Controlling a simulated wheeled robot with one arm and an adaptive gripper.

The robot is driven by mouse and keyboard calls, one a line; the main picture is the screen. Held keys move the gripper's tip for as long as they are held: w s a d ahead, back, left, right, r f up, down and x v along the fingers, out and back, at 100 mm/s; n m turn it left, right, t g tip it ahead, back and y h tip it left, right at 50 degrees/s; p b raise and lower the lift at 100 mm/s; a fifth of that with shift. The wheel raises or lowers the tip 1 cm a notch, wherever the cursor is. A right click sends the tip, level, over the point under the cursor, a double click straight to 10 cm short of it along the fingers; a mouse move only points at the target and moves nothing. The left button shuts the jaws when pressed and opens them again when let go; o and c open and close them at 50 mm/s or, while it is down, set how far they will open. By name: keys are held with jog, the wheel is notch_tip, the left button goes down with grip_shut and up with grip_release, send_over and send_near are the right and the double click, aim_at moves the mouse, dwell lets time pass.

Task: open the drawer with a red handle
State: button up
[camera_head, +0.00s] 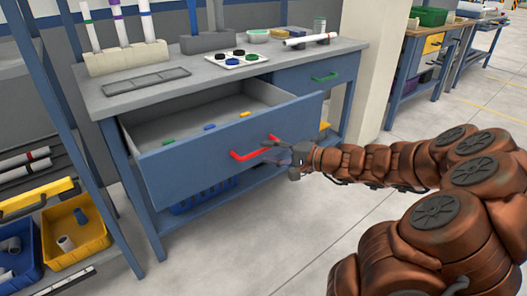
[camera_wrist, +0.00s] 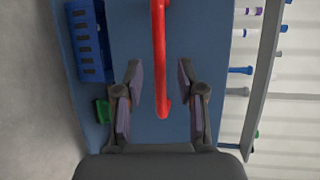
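The drawer (camera_head: 185,178) with the red handle (camera_head: 240,156) stands pulled well out of the grey-topped workbench, its inside showing. Small green, blue and yellow pieces lie in it. My gripper (camera_head: 272,150) is at the right end of the red handle, in front of the drawer front. In the wrist view the red handle (camera_wrist: 160,45) runs between my two spread fingers (camera_wrist: 160,70), with a gap on each side. The fingers are open and do not appear to touch the handle.
A closed drawer with a green handle (camera_head: 325,77) is to the right. A blue crate (camera_head: 205,193) sits on the shelf below. A rack with yellow (camera_head: 75,228) and blue bins stands at left. The floor (camera_head: 235,245) in front is clear.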

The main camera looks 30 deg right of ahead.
jog(key=v, duration=0.8)
jog(key=shift+s+d, duration=0.2)
jog(key=shift+s, duration=0.05)
jog(key=shift+r, duration=0.1)
jog(key=s+a+r+n+g+y+p, duration=0.15)
jog(key=a+r+n+g+p, duration=0.3)
jog(key=a, duration=0.45)
jog(key=s+a+r+n+g+y+p, duration=0.1)
jog(key=s+a+r+n+g+p, duration=0.25)
jog(key=a+p, duration=0.5)
jog(key=s+a+r+n+g+h+p, duration=0.25)
jog(key=s+a+r+g+p, duration=0.25)
jog(key=s+a+r+p, duration=0.35)
jog(key=s+d+r+n+g+h+p, duration=0.1)
jog(key=s+d+r+h+p, duration=0.1)
jog(key=s+r+h+p, duration=0.2)
jog(key=s+d+r+n+g+h+p, duration=0.1)
jog(key=s+r+h+p, duration=0.3)
jog(key=s+r+p, duration=0.4)
jog(key=shift+s+d+r+p, duration=0.4)
jog(key=shift+d+p, duration=0.45)
jog(key=shift+p, duration=0.4)
